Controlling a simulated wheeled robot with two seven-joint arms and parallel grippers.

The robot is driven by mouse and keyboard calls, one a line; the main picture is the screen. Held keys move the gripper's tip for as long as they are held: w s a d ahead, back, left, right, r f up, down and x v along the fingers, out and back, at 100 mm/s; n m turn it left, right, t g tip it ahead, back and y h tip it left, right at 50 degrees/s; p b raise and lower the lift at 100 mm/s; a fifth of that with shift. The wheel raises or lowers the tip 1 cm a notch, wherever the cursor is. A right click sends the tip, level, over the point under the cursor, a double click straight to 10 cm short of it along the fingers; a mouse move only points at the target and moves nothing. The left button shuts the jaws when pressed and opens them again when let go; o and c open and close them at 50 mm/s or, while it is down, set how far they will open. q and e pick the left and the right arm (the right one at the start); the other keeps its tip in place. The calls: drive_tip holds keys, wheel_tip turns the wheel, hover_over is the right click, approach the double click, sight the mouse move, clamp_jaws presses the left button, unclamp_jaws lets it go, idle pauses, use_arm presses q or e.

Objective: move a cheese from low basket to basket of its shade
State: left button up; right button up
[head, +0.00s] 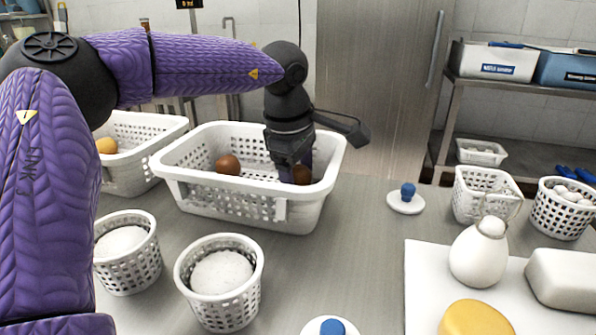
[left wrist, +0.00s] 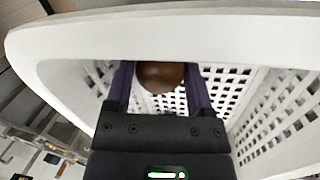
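A long white perforated low basket (head: 190,178) stands mid-table. A brown ball-shaped cheese (head: 228,164) lies in its left part. My left gripper (head: 296,170) reaches down into its right part, at a second brown ball (head: 302,175). In the left wrist view, this brown ball (left wrist: 160,76) lies between the two fingers (left wrist: 160,88) with little or no gap. Whether they press on it cannot be told. The basket's near rim (left wrist: 160,20) hides part of the view. Another white basket (head: 150,127) at the left holds a yellow-orange ball (head: 106,146). My right gripper is not in view.
Two round baskets (head: 127,272) (head: 222,310) with white contents stand in front. At right are a white board (head: 425,270) with a white pear-shaped cheese (head: 478,258), white block (head: 565,278) and yellow round (head: 475,318), small baskets (head: 485,195) (head: 562,222), and a blue-knobbed lid (head: 406,198).

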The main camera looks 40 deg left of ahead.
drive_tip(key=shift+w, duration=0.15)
use_arm(q)
drive_tip(key=shift+r+p, duration=0.3)
drive_tip(key=shift+r, duration=0.15)
drive_tip(key=p+v, duration=0.5)
drive_tip(key=v, duration=0.6)
drive_tip(key=shift+r, duration=0.25)
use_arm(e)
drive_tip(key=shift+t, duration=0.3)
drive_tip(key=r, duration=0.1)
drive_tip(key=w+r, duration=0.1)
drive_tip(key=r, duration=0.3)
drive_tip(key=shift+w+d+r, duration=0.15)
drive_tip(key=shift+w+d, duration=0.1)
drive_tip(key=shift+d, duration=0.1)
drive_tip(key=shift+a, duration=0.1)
